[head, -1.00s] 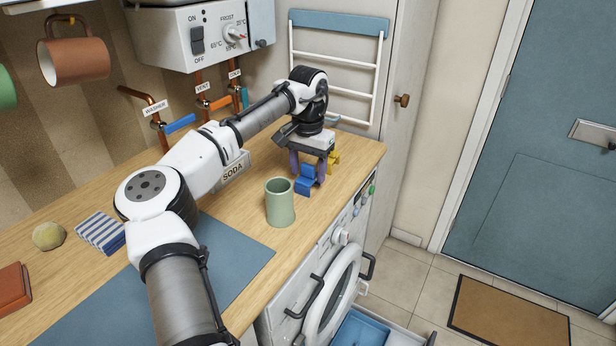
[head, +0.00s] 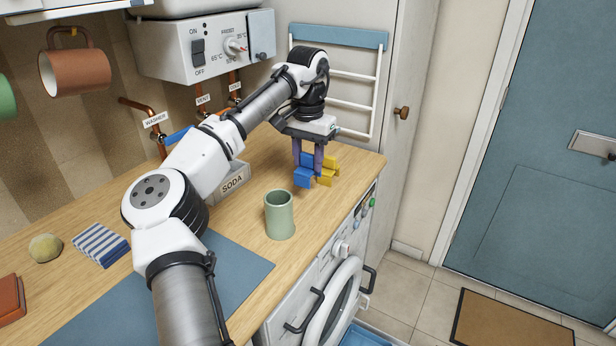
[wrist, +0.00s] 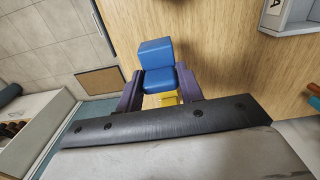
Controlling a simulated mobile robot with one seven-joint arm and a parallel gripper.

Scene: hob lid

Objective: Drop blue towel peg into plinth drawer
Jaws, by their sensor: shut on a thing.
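The blue towel peg (head: 303,177) is between the purple fingers of my gripper (head: 308,164), over the back right of the wooden worktop. The wrist view shows the blue peg (wrist: 157,62) held between both fingers of my gripper (wrist: 159,88). Whether it clears the worktop is hard to tell. A yellow peg (head: 328,172) stands just right of it, partly hidden. The plinth drawer (head: 368,337) is low at the bottom edge, below the washing machine; its blue inside shows, and most of it is cut off.
A green mug (head: 279,215) stands in front of the pegs, near the worktop edge. The SODA box (head: 232,182) is to the left. The washing machine door (head: 333,300) and its black handles face the open floor. A towel rail (head: 352,95) is behind my gripper.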

